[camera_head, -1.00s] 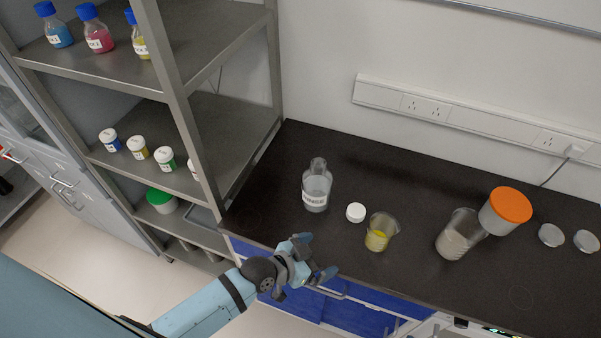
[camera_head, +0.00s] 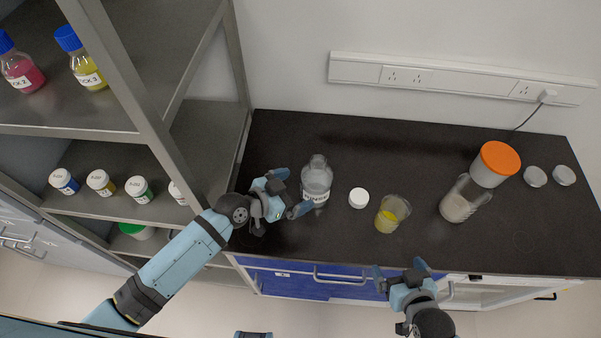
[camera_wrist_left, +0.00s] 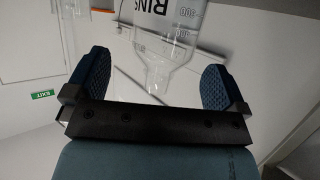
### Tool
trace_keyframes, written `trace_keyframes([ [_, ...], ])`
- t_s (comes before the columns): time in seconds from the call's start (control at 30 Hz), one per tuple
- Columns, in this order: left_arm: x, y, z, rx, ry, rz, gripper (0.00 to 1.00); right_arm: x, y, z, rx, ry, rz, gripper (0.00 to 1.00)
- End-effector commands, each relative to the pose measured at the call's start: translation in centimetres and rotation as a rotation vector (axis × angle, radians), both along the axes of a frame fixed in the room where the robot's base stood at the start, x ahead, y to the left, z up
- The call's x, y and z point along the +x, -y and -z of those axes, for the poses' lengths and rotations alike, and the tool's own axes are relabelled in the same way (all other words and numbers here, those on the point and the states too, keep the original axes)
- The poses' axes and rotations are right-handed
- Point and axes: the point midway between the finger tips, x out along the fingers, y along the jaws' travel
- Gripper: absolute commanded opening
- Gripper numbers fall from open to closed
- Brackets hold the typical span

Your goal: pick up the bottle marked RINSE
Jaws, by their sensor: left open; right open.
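The clear bottle (camera_head: 317,177) with a white label stands upright on the dark counter, left of a white cap. In the left wrist view the bottle (camera_wrist_left: 165,45) shows the letters "RINS" and volume marks, and its narrow neck lies between the fingers. My left gripper (camera_head: 293,192) is open at the bottle's left side, its fingers toward the bottle. The wrist view shows its two fingers (camera_wrist_left: 152,80) apart with nothing clamped. My right gripper (camera_head: 401,274) is open and empty in front of the counter's front edge, below the beaker.
A white cap (camera_head: 358,198), a beaker of yellow contents (camera_head: 392,213), a beaker of pale powder (camera_head: 464,199) and an orange-lidded jar (camera_head: 490,166) stand to the right. A metal shelf (camera_head: 190,115) with bottles closes off the left. The counter behind the bottle is clear.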

Motion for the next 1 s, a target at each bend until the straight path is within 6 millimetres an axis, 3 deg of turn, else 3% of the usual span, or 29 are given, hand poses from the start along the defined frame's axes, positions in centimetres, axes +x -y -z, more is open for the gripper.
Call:
trace_keyframes([
  [0.27,0.9,1.0,0.2,-0.002,0.006,0.016,1.0,0.0,0.0,0.3,0.0,0.0,0.001,1.0],
  [0.73,4.3,5.2,2.6,-0.001,0.005,0.015,1.0,-0.1,-0.2,2.4,0.002,-0.007,-0.007,1.0],
  [1.0,4.7,5.5,2.7,0.001,0.005,0.015,1.0,0.2,-0.2,2.1,0.003,0.002,-0.008,1.0],
])
